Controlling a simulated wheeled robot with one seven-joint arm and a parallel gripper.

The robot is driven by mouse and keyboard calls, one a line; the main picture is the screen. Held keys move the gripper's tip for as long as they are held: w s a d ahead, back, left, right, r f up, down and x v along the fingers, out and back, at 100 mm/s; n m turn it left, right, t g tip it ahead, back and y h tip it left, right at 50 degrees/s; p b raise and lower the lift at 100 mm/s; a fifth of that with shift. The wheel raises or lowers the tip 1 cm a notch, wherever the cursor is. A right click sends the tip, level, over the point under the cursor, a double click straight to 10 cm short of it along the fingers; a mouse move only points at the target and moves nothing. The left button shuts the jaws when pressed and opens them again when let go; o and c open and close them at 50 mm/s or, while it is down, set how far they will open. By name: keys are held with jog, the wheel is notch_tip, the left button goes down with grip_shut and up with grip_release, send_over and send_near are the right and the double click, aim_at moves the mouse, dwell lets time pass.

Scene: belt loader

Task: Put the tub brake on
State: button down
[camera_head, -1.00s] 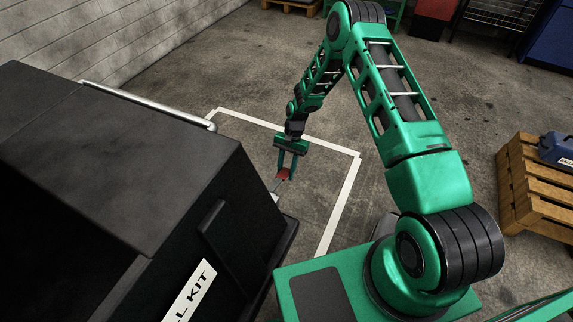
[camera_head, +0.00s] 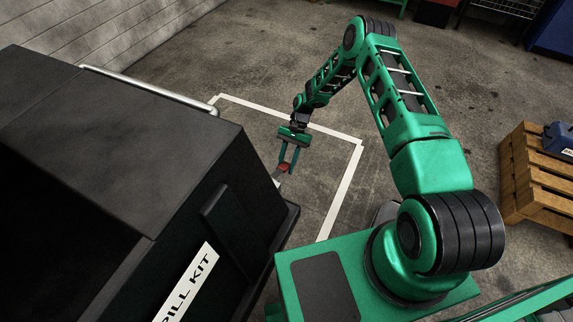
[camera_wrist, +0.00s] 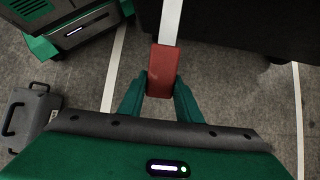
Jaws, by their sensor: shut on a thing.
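The black tub (camera_head: 95,175) with a white SPILL KIT label (camera_head: 187,284) fills the left of the head view. Its brake lever is a pale metal bar (camera_wrist: 171,22) with a red grip (camera_wrist: 162,70), reaching out from the tub's side near the floor. My gripper (camera_wrist: 160,92) is shut on the red grip, one finger on each side. In the head view, my gripper (camera_head: 287,164) hangs beside the tub's far right side, with the red grip (camera_head: 284,168) between its fingers. The tub hides where the lever joins it.
White floor lines (camera_head: 340,195) run around the tub's spot. A metal rail (camera_head: 150,89) runs along the tub's back. A wooden pallet (camera_head: 530,180) with a blue case (camera_head: 560,142) stands at right. A block wall (camera_head: 90,35) is behind the tub. The floor beyond my gripper is clear.

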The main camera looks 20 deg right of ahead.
jog(key=c, duration=1.3)
grip_release()
jog(key=shift+a+f, duration=0.15)
jog(key=shift+f, duration=0.1)
jog(key=shift+r, duration=0.1)
jog(key=v, duration=1)
jog(key=shift+w+r, duration=0.2)
jog(key=shift+d, duration=0.25)
